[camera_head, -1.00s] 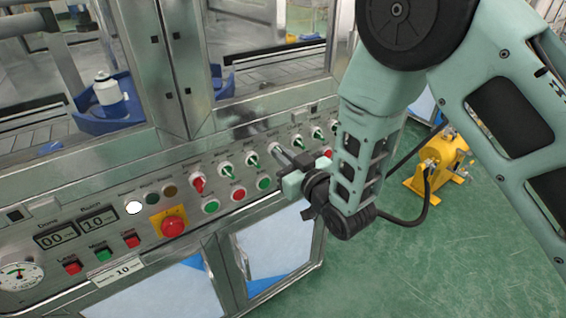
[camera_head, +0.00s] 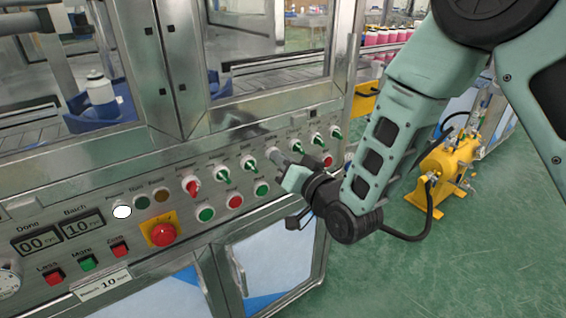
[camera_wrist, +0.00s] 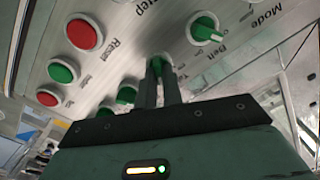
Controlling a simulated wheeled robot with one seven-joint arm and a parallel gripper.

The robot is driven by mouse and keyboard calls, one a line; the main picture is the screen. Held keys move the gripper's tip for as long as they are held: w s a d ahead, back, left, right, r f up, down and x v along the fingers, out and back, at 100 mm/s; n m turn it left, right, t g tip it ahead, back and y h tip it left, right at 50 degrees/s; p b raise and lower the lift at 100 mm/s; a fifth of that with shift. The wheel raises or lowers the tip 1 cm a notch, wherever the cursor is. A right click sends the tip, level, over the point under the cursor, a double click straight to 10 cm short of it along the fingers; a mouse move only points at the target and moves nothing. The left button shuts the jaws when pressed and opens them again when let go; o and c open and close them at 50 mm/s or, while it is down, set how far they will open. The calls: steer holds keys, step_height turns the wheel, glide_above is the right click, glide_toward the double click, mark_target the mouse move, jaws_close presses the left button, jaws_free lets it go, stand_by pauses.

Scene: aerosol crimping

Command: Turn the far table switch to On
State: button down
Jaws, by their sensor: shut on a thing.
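The control panel carries a row of rotary switches. My gripper (camera_head: 277,155) reaches the row from the right, its fingers against the panel. In the wrist view my gripper (camera_wrist: 161,72) is shut on a green switch knob (camera_wrist: 158,62). The fingers cover most of this knob, so its setting cannot be read. The label beside it is partly hidden and seems to begin with "Ta". A neighbouring green switch (camera_wrist: 205,27), labelled "Belt", stands free; in the head view green switches (camera_head: 249,164) continue on both sides of my gripper.
A red-handled switch (camera_head: 191,186) is further left. Green and red buttons (camera_head: 234,202) sit below the row, and a red emergency button (camera_head: 163,234) is lower left. A yellow machine (camera_head: 447,167) stands on the green floor at right. Glass doors are below the panel.

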stand_by(0.4)
steer(key=c, duration=1.5)
jaws_free()
steer(key=shift+c, duration=0.2)
steer(key=shift+s+d, duration=0.1)
steer(key=shift+s, duration=0.05)
steer(key=p+v, duration=1.3)
steer(key=v, duration=0.4)
steer(key=shift+d, duration=0.1)
